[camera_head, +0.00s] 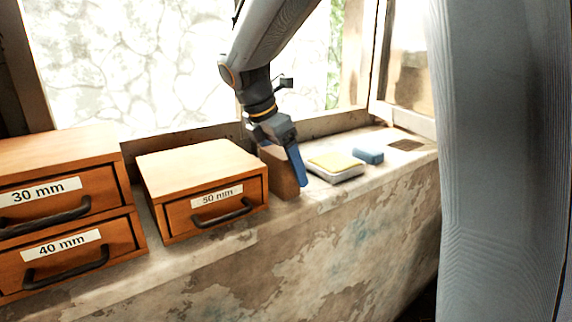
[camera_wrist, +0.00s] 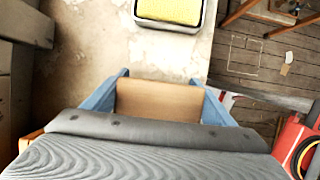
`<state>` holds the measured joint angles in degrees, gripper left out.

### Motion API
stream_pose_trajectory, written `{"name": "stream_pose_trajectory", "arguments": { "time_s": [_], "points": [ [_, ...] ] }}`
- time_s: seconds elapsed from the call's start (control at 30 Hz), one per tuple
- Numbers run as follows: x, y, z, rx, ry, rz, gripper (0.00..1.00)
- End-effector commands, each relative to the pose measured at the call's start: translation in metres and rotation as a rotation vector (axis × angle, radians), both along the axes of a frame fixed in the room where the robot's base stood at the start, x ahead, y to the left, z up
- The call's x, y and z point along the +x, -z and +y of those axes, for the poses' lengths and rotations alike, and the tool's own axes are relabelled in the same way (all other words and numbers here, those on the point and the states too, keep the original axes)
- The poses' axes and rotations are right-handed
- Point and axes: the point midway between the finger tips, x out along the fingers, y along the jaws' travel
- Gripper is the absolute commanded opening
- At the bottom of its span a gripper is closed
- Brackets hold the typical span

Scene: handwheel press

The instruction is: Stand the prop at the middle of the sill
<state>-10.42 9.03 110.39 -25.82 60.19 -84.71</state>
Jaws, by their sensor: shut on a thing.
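The prop looks like a plain brown wooden block (camera_head: 281,174), upright at the sill between the small drawer box and the tray. My gripper (camera_head: 296,166) comes down from above with blue fingers on it. In the wrist view the block (camera_wrist: 157,102) lies between the two blue fingers, which are shut on its sides. The sill (camera_head: 322,193) is a worn pale stone ledge under the window. The block's foot is at or just above the sill; I cannot tell if it touches. Its far side is hidden.
A 50 mm drawer box (camera_head: 200,170) stands close left of the block, with a stacked 30 mm and 40 mm drawer unit (camera_head: 118,190) farther left. A tray with a yellow pad (camera_head: 336,162) and a blue block (camera_head: 369,156) lie to the right. A window frame (camera_head: 185,138) runs behind.

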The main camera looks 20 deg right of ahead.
Motion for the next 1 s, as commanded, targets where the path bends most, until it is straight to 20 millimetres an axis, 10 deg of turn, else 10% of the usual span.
{"name": "stream_pose_trajectory", "arguments": {
  "time_s": [0.3, 0.33, 0.43, 1.0],
  "points": [
    [0.0, 0.002, 0.0, 0.0, 0.0, -0.001, 0.48],
    [0.0, 0.002, 0.0, 0.0, 0.001, -0.001, 0.83],
    [0.0, 0.002, 0.0, 0.0, 0.001, -0.001, 0.97],
    [-0.002, -0.031, 0.013, 0.001, -0.002, -0.008, 0.97]
  ]
}}
